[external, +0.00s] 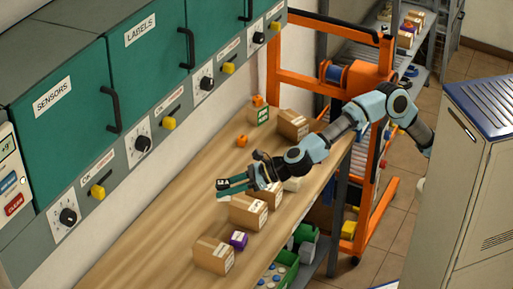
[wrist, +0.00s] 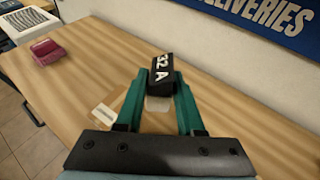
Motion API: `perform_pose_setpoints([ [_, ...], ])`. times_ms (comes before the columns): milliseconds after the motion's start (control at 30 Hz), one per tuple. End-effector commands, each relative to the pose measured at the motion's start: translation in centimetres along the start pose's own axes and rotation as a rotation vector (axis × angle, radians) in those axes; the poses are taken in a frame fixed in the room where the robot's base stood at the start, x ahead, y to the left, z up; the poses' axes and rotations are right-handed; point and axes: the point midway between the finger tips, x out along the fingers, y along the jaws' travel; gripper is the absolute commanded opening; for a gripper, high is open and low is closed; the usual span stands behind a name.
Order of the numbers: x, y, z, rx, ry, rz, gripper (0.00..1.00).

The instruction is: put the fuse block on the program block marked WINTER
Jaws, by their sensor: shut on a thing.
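My gripper (external: 228,187) is shut on the fuse block, a small black block with white "32 A" lettering (wrist: 163,70). In the wrist view the fuse block sits between the green fingertips (wrist: 160,84). In the external view it is a small dark shape (external: 222,184) at the fingers' end, held above the wooden bench. No block marked WINTER can be read in either view. A cardboard-coloured box with a pale label (wrist: 103,112) lies below the fingers, partly hidden by the gripper.
On the bench (external: 150,248) stand cardboard boxes (external: 213,256) (external: 248,213) (external: 292,124), a purple block (external: 238,240) and an orange block (external: 242,141). A dark red object (wrist: 58,52) lies farther off in the wrist view. Green cabinets (external: 150,70) overhang the back. The bench's left part is clear.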

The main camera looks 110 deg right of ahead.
Motion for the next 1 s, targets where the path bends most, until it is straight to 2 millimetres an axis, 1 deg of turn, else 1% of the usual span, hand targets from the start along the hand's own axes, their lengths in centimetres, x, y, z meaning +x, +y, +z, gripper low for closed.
perform_pose_setpoints([
  [33, -0.8, 0.9, -0.5, 0.013, -0.001, -0.038, 0.0],
  [233, -3.7, 1.9, -1.4, 0.074, 0.009, -0.178, 0.0],
  [300, -2.9, 1.5, -3.0, 0.071, 0.015, -0.183, 0.0],
  [400, -2.2, 1.6, -4.5, 0.071, 0.013, -0.18, 0.0],
  [567, -1.4, 1.6, -6.5, 0.071, 0.013, -0.179, 0.0],
  [700, -0.4, 1.6, -9.0, 0.07, 0.014, -0.178, 0.0],
  [800, 0.2, 1.6, -10.5, 0.07, 0.012, -0.178, 0.0],
  [1000, 1.0, 1.6, -12.3, 0.071, 0.012, -0.177, 0.0],
])
